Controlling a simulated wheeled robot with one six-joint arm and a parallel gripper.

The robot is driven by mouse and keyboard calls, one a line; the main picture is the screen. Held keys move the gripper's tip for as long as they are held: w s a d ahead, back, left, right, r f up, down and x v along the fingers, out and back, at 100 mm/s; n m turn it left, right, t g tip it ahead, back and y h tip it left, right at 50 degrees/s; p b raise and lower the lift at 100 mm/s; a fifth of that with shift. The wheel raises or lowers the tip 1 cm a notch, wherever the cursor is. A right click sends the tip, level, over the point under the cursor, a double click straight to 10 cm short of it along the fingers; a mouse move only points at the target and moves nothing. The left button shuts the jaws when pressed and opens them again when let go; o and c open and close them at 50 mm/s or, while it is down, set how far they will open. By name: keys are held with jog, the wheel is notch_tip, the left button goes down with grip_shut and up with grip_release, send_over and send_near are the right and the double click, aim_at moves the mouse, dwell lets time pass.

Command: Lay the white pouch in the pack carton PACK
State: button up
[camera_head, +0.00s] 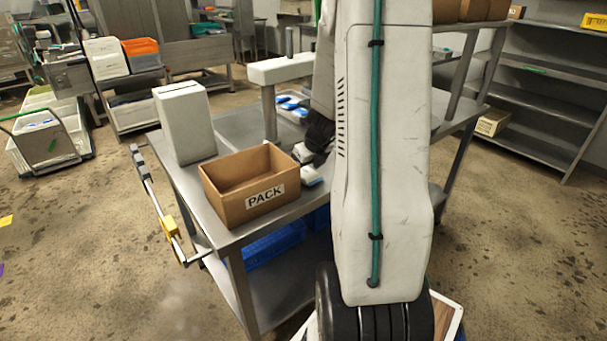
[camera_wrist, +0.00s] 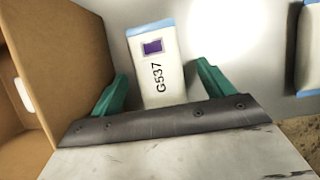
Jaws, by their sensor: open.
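The white pouch (camera_wrist: 153,50) has a blue end band, a purple square and the mark G537. It lies on the steel table, just right of the pack carton in the wrist view. My gripper (camera_wrist: 162,88) is open, with one green finger on each side of the pouch. I cannot tell whether the fingers touch it. In the head view, a white and blue pouch (camera_head: 311,176) shows beside the carton, partly behind my arm. The brown carton marked PACK (camera_head: 265,197) stands open-topped at the table's front; its wall (camera_wrist: 62,50) also shows in the wrist view.
Another white pouch with a blue edge (camera_wrist: 309,45) lies at the right of the wrist view. A white box (camera_head: 186,125) stands behind the carton. A tray with blue-marked packs (camera_head: 290,105) sits farther back. A blue crate (camera_head: 275,246) is on the lower shelf.

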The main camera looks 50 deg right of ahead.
jog(key=shift+w+f, duration=0.1)
jog(key=shift+f, duration=0.2)
jog(key=c, duration=1.2)
jog(key=shift+r, duration=0.1)
